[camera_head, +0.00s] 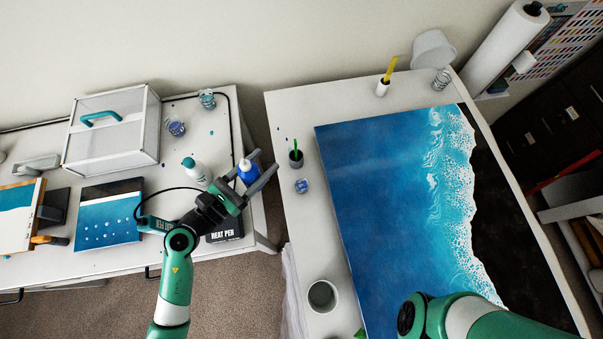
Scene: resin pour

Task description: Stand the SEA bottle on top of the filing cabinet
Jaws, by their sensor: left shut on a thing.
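My left gripper (262,167) is shut on a small blue bottle with a white nozzle (248,174), near the right edge of the left-hand table. The bottle is upright or nearly so; I cannot tell whether its base touches the table. No SEA label is readable on it. A white bottle with a teal cap (193,168) stands to its left. The dark filing cabinet (541,137) appears to be at the far right, beyond the painting table, with its top only partly in view. Part of my right arm shows at the bottom right; its gripper is out of view.
A big blue sea painting (380,190) fills much of the right-hand table (285,107). A clear-sided box (115,130) and a heat-pen box (225,229) are on the left table.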

